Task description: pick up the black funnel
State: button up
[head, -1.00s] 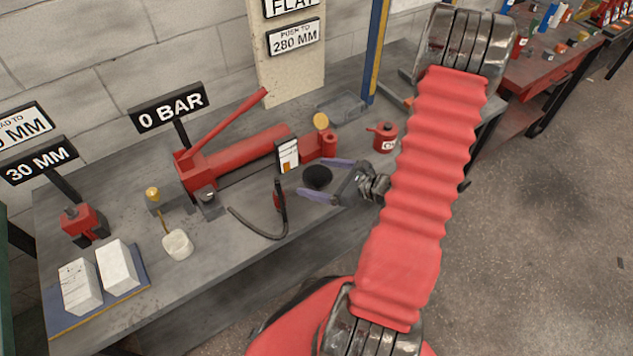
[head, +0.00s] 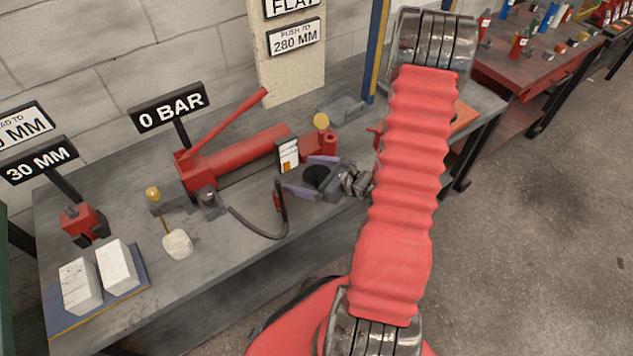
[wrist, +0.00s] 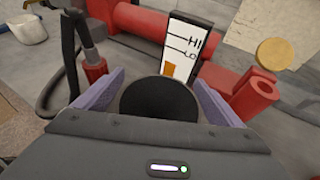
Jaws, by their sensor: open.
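The black funnel (head: 317,174) stands on the grey bench, beside the red hand pump, in the head view. Its round dark mouth (wrist: 158,98) shows in the wrist view; its lower part is hidden by my gripper. My gripper (head: 303,174) is open, with one purple finger on each side of the funnel. In the wrist view the fingers (wrist: 160,95) flank the funnel's mouth, and I cannot tell whether either touches it.
Close beyond the funnel stand a white gauge card (head: 288,155) and the red pump (head: 240,158). A black hose (head: 258,228) with a red fitting lies to the left. White blocks (head: 98,277) sit at the bench's front left.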

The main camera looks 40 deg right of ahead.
jog(key=c, duration=1.1)
jog(key=shift+c, duration=0.2)
jog(key=shift+r, duration=0.1)
jog(key=shift+r, duration=4.9)
